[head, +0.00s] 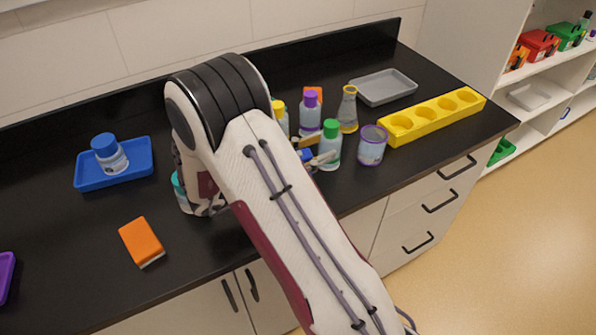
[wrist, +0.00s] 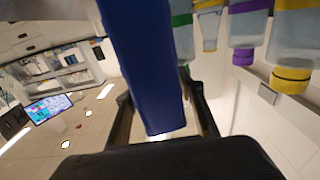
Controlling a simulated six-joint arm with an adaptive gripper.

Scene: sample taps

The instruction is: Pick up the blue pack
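The blue pack (wrist: 145,70) fills much of the wrist view as a long blue block that runs down between my fingers. In the head view, only a small blue patch of the pack (head: 304,154) shows between the fingertips, and my arm hides the rest. My gripper (head: 315,150) is low over the counter, among the bottles. In the wrist view my gripper (wrist: 165,105) has its dark fingers apart, one on each side of the pack. A narrow light gap seems to show beside the pack; contact is hard to judge.
A green-capped bottle (head: 329,147) stands close by my gripper on the right. A purple-capped bottle (head: 310,115), a flask (head: 348,110) and a purple-rimmed jar (head: 371,147) crowd nearby. A yellow holed rack (head: 425,119) and grey tray (head: 384,87) lie right.

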